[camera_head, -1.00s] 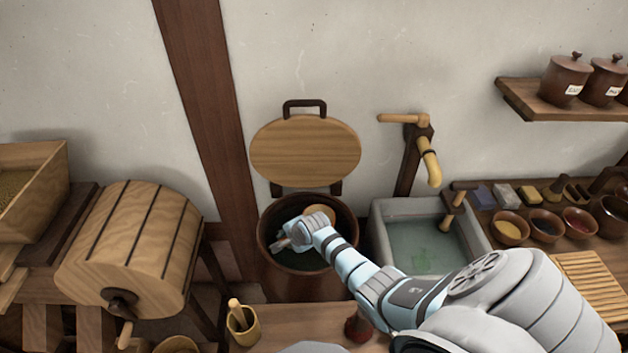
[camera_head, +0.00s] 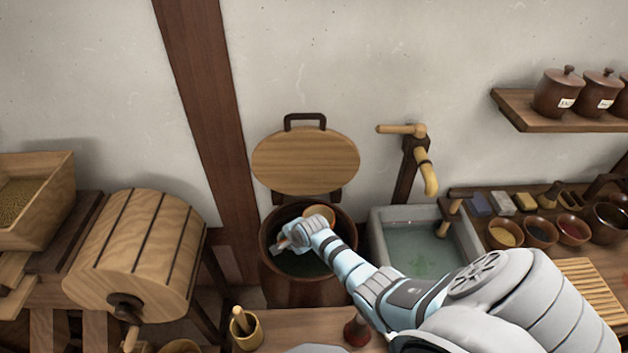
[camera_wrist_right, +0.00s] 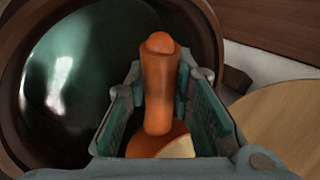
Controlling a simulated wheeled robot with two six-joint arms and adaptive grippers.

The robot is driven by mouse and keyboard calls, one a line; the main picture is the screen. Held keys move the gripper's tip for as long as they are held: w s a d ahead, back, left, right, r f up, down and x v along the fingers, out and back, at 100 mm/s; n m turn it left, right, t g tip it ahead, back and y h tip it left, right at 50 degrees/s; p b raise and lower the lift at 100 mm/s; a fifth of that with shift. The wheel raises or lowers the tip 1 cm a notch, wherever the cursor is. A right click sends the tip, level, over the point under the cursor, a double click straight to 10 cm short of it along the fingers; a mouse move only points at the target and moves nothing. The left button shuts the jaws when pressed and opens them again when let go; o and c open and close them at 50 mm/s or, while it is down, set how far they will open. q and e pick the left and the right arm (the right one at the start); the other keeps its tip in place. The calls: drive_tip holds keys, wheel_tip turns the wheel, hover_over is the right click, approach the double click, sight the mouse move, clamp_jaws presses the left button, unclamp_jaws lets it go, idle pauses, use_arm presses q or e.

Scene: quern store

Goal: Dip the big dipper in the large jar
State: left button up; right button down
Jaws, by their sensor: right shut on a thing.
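The large jar (camera_head: 308,290) is dark brown, round and open at the top, with dark greenish liquid inside. It also fills the left of the right wrist view (camera_wrist_right: 12,100). My right gripper (camera_head: 283,243) reaches over the jar's mouth. It is shut on the big dipper (camera_wrist_right: 158,95), whose orange-brown handle stands between the fingers in the right wrist view. A tan round part of the dipper (camera_head: 321,212) shows behind the gripper in the head view, within the jar's rim. I cannot tell whether the dipper touches the liquid. My left gripper is not in view.
The jar's round wooden lid (camera_head: 305,163) stands raised behind it. A stone basin (camera_head: 380,240) with water and a wooden spout (camera_head: 428,175) are to the right. A wooden drum (camera_head: 140,255) stands left. A small cup (camera_head: 247,330) and a red-brown object (camera_head: 357,330) are in front.

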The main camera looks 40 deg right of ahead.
wheel_tip(320, 180, up, 2)
drive_tip(key=shift+r+p, duration=0.1)
drive_tip(key=shift+p, duration=0.8)
drive_tip(key=shift+r, duration=0.8)
idle(0.8)
